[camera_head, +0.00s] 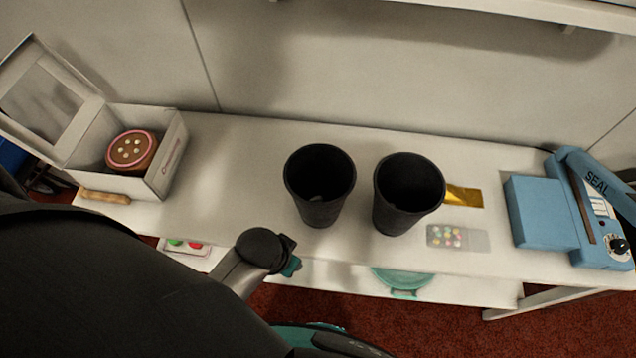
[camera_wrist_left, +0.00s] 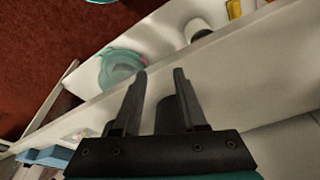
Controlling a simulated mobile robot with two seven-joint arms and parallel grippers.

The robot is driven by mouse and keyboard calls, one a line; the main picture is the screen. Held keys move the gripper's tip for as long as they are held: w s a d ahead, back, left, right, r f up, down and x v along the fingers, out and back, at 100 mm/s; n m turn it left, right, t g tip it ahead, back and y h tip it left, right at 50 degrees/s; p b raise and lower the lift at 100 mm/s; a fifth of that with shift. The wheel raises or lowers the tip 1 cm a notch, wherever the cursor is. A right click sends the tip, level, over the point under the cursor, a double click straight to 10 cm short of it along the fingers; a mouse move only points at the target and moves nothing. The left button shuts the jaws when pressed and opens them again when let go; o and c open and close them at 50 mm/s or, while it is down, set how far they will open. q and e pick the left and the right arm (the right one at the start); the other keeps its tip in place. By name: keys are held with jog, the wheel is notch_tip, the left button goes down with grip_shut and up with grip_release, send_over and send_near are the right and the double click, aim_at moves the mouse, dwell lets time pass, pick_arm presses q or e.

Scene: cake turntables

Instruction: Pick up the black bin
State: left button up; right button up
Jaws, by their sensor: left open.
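Two black bins stand upright side by side on the white table: the left one (camera_head: 320,185) and the right one (camera_head: 408,193) in the head view. Both are open at the top, and a small pale spot shows inside the left one. My left gripper (camera_head: 289,262) is at the table's front edge, in front of and left of the left bin, apart from it. In the left wrist view the two dark fingers of the left gripper (camera_wrist_left: 160,75) are spread open. A dark shape shows behind the fingers; I cannot tell what it is. My right gripper is not in view.
An open white box (camera_head: 172,165) with a round brown cake (camera_head: 131,151) stands at the left. A blue sealer (camera_head: 545,213) stands at the right. A gold packet (camera_head: 462,196) and a colourful blister-like pack (camera_head: 457,237) lie right of the bins. A teal bowl (camera_head: 403,280) sits below the tabletop.

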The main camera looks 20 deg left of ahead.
pick_arm(q)
notch_tip(320, 180, up, 11)
jog(key=w+d+p, duration=0.1)
jog(key=p, duration=0.2)
notch_tip(320, 180, up, 9)
jog(key=m+g+y+p, duration=0.1)
jog(key=m+g+y, duration=0.1)
jog(key=g, duration=0.1)
send_over(345, 192)
jog(key=d, duration=0.1)
jog(key=f, duration=0.3)
jog(key=f+b, duration=0.1)
jog(key=f, duration=0.2)
jog(key=a+f, duration=0.1)
jog(key=f, duration=0.2)
jog(key=shift+s+a+f+b, duration=0.1)
jog(key=shift+a+f+b, duration=0.15)
jog(key=shift+f, duration=1.1)
jog(key=shift+s+a+f+b, duration=0.15)
jog(key=shift+f+b, duration=0.1)
jog(key=shift+f, duration=1.1)
jog(key=shift+w, duration=0.1)
grip_shut()
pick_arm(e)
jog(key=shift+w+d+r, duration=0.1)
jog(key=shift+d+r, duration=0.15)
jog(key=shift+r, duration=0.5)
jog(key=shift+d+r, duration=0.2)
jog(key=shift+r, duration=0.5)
